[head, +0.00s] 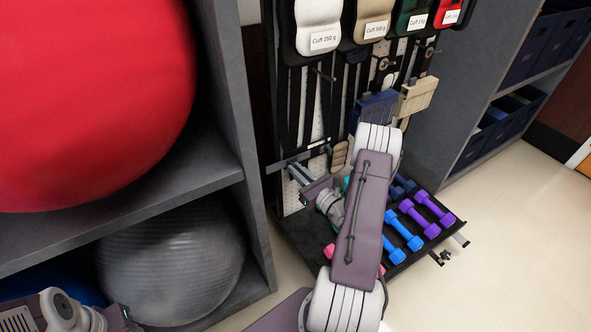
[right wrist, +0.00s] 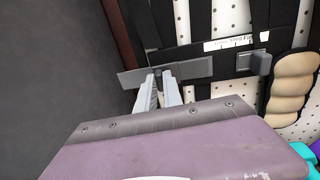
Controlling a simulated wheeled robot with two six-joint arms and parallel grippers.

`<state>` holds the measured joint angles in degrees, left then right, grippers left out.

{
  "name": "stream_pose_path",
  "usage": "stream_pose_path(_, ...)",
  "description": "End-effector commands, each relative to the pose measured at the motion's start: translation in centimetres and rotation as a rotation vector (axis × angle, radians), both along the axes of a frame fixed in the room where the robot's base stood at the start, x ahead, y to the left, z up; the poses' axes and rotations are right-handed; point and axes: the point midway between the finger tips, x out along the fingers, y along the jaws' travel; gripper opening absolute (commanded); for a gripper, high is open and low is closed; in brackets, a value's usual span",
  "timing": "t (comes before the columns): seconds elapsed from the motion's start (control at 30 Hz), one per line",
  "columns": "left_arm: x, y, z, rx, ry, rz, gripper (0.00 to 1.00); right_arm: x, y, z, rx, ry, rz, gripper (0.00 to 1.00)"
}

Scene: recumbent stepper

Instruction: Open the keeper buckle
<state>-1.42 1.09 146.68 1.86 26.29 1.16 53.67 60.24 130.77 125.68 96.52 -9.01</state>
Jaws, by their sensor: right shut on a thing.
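The keeper buckle shows as a flat grey metal bar (right wrist: 196,69) lying across the dark strapping in the right wrist view. In the head view the bar (head: 274,167) is at the left edge of the rack. My right gripper (right wrist: 158,82) reaches it from below, its two light fingers shut on a small dark piece at the bar's middle. The right gripper also shows in the head view (head: 291,168). Part of my left arm shows at the bottom left of the head view, its fingers out of sight.
Weight cuffs (head: 319,27) hang above on the white perforated rack. A beige grip (right wrist: 292,82) is right of the buckle. Dumbbells (head: 402,235) lie on the dark base. A shelf (head: 232,120) with a red ball (head: 90,90) and a grey ball (head: 170,262) stands left.

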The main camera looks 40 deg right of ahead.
Motion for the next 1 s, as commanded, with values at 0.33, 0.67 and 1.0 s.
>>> stream_pose_path(0.33,0.0,0.0,1.3,0.0,0.0,0.0,0.36,-0.8,-1.8,0.0,-0.005,0.002,0.301,0.0)
stream_pose_path(0.67,0.0,0.0,-0.1,0.0,0.0,0.0,0.36,-1.0,-3.2,-0.5,-0.004,0.004,0.594,0.0)
stream_pose_path(1.0,0.0,0.0,-2.5,0.0,0.0,0.0,0.36,-0.9,-4.2,-0.5,0.0,0.003,0.792,0.0)
